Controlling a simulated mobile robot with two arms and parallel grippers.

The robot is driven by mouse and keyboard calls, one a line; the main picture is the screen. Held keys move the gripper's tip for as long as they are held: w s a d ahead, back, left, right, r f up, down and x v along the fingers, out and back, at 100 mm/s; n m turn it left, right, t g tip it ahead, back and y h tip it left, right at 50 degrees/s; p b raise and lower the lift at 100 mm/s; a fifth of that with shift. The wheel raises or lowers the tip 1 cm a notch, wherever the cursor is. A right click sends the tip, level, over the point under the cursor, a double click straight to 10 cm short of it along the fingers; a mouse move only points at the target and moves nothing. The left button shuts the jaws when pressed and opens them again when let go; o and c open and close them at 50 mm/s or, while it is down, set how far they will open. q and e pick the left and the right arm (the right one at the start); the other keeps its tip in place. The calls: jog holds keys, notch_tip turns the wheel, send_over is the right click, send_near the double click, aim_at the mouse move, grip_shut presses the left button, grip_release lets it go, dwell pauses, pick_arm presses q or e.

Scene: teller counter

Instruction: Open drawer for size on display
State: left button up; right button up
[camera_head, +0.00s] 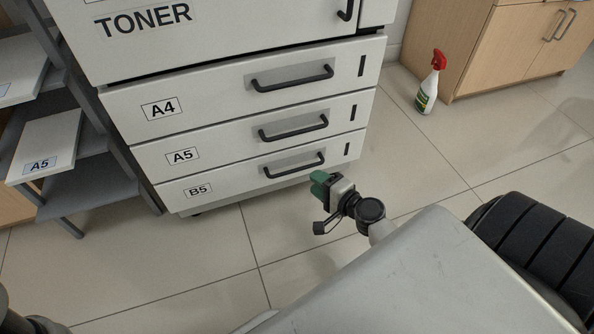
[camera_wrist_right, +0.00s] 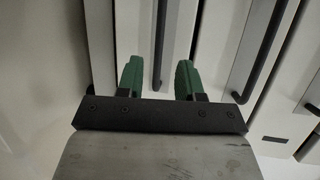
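A white office machine has three stacked drawers with black bar handles. They are labelled A4 (camera_head: 200,104), A5 (camera_head: 215,150) and B5 (camera_head: 235,180), top to bottom, and all look shut. My right gripper (camera_head: 320,184) has green fingers and is just in front of the B5 drawer, near the right end of its handle (camera_head: 292,167). In the right wrist view, the fingers (camera_wrist_right: 158,72) are apart, with a dark handle bar (camera_wrist_right: 160,40) lying between them in the picture; contact cannot be told. A second handle (camera_wrist_right: 264,50) is to the right. My left gripper is not visible.
The upper TONER panel (camera_head: 220,45) is above the drawers. A grey shelf rack at left holds a white stack labelled A5 (camera_head: 45,145). A spray bottle (camera_head: 430,85) stands by a wooden cabinet (camera_head: 490,45). The tiled floor (camera_head: 200,250) before the drawers looks clear.

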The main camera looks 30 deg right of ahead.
aim_at(297, 169)
jog(key=b+x, duration=0.1)
jog(key=x, duration=0.7)
jog(key=shift+w+f, duration=0.1)
jog(key=shift+w, duration=0.05)
jog(key=shift+a, duration=0.1)
grip_shut()
